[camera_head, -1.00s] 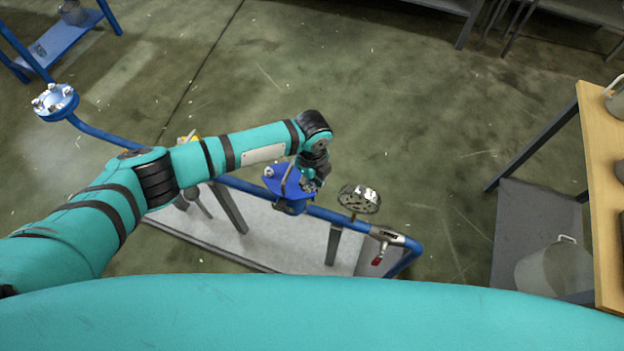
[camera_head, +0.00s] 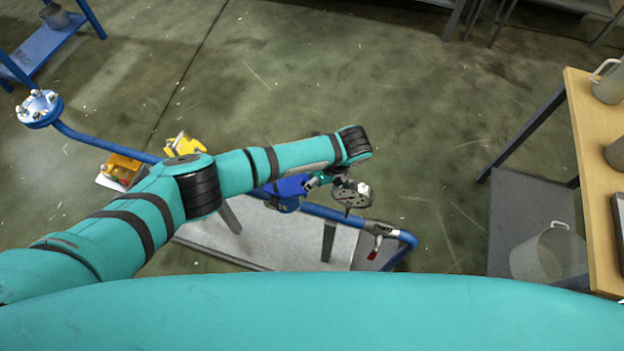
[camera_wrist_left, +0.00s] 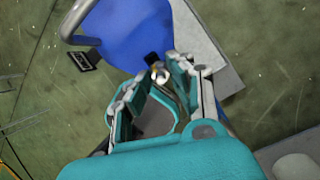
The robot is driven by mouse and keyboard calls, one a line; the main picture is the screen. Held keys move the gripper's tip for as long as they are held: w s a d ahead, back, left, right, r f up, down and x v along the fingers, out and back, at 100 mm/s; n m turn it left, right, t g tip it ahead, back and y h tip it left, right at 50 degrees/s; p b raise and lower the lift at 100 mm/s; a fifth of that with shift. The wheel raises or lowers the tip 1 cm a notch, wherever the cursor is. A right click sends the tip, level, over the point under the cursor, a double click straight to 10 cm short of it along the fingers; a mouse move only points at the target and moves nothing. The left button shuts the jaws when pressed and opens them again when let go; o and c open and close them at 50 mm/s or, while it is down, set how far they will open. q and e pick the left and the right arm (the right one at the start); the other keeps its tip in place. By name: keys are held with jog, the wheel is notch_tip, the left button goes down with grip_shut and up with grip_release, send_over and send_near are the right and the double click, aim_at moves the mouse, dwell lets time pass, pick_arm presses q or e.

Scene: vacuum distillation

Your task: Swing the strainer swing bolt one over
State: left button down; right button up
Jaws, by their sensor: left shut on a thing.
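The blue strainer (camera_head: 287,187) sits on the blue pipe in the head view, partly covered by my left arm. In the left wrist view its round blue top (camera_wrist_left: 135,35) fills the upper middle. My left gripper (camera_head: 319,181) is at the strainer's right side in the head view. In the left wrist view the left gripper (camera_wrist_left: 157,76) has a small silver swing bolt (camera_wrist_left: 158,72) between its fingertips, at the edge of the blue top. The rest of the bolt is hidden. My right gripper is in neither view.
Yellow parts (camera_head: 122,168) are left of the arm. A wooden table (camera_head: 590,150) stands at the right.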

pick_arm(q)
jog(key=c, duration=1.4)
grip_release()
jog(key=v, duration=1.2)
